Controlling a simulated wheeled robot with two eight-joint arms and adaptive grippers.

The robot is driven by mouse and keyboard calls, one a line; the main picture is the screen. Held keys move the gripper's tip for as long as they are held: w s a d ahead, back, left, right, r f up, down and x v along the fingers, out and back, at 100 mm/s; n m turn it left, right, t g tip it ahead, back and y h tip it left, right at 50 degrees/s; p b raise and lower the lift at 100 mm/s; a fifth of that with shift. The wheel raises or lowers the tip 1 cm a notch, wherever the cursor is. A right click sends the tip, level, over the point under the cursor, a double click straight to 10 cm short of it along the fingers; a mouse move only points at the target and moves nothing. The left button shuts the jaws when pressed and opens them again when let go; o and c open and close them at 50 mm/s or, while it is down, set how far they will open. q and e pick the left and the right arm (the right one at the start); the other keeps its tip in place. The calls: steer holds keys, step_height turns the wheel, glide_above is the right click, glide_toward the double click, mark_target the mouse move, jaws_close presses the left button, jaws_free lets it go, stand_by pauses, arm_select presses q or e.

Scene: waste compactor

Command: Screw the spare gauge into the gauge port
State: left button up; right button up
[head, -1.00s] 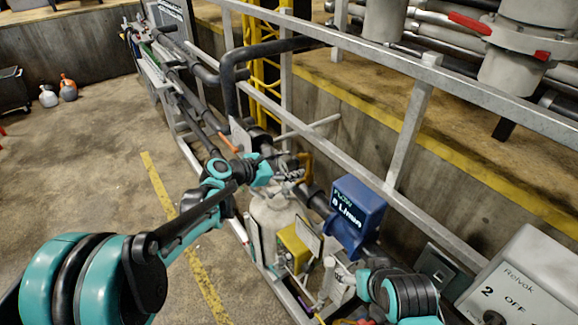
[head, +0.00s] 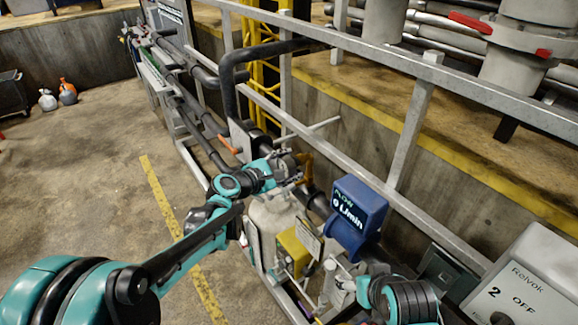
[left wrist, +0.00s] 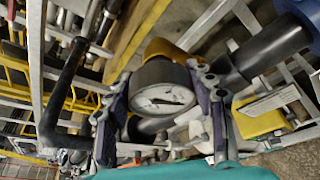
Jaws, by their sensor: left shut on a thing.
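In the left wrist view, the spare gauge (left wrist: 163,92), a round dark-rimmed gauge with a pale dial, faces the camera. My left gripper (left wrist: 162,112) has a finger on either side of it and is shut on it. In the head view, my left gripper (head: 292,172) is above the pale tank (head: 272,215) and to the left of the blue flow meter; the gauge is too small there to make out clearly. I cannot pick out the gauge port; it may be hidden behind the gauge or gripper. My right gripper is out of view; only part of that arm shows.
The blue flow meter (head: 357,212) stands right of the left gripper. A yellow box (head: 294,250) is below it. A grey railing (head: 410,130) and dark bent pipe (head: 228,85) run behind. A Relvok switch box (head: 525,285) is at lower right.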

arm_select(q)
steer(key=shift+f+m+t+b, duration=0.25)
steer(key=shift+m+t+b, duration=0.35)
steer(key=shift+m+b, duration=0.3)
steer(key=shift+r+m+t+b, duration=0.15)
steer(key=shift+m+t+b, duration=0.5)
steer(key=shift+m, duration=0.45)
steer(key=o, duration=1.2)
steer(key=shift+o, duration=0.2)
steer(key=shift+c, duration=0.3)
